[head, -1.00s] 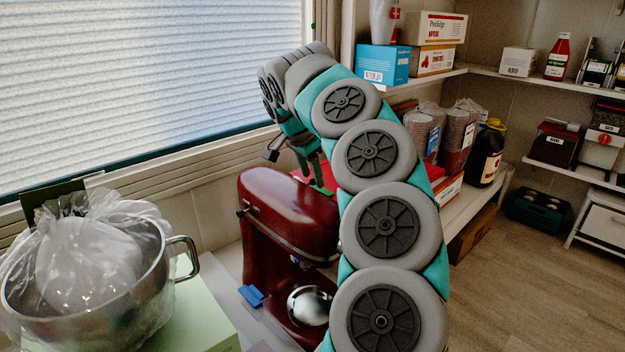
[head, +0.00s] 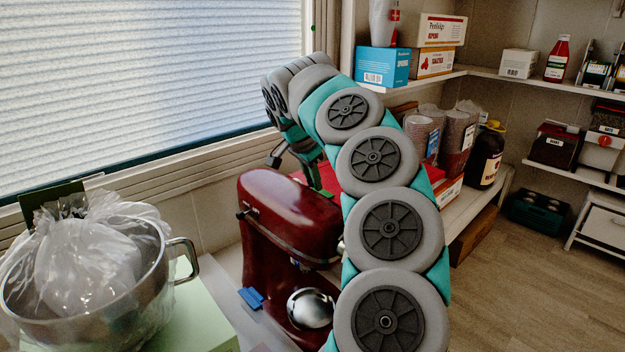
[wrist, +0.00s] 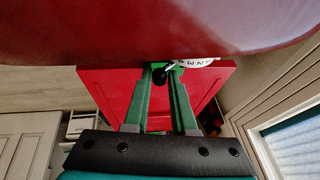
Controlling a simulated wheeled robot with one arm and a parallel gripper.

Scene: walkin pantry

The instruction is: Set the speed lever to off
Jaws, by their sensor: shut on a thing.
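The dark red stand mixer (head: 290,210) stands on the counter in the head view, and its body fills the top of the wrist view (wrist: 150,25). In the wrist view, a white dial with numbers (wrist: 197,63) shows at the mixer's lower edge. The speed lever's black knob (wrist: 159,75) is beside the dial, between the green fingertips of my gripper (wrist: 162,72). My gripper is shut on this knob. In the head view my gripper (head: 314,178) is at the far side of the mixer, partly hidden, and the lever and dial are out of sight.
A steel bowl (head: 178,262) with a plastic bag in it stands at left on a green box (head: 200,325). A red box (wrist: 110,88) lies behind my gripper. The window (head: 150,80) is close on the left.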

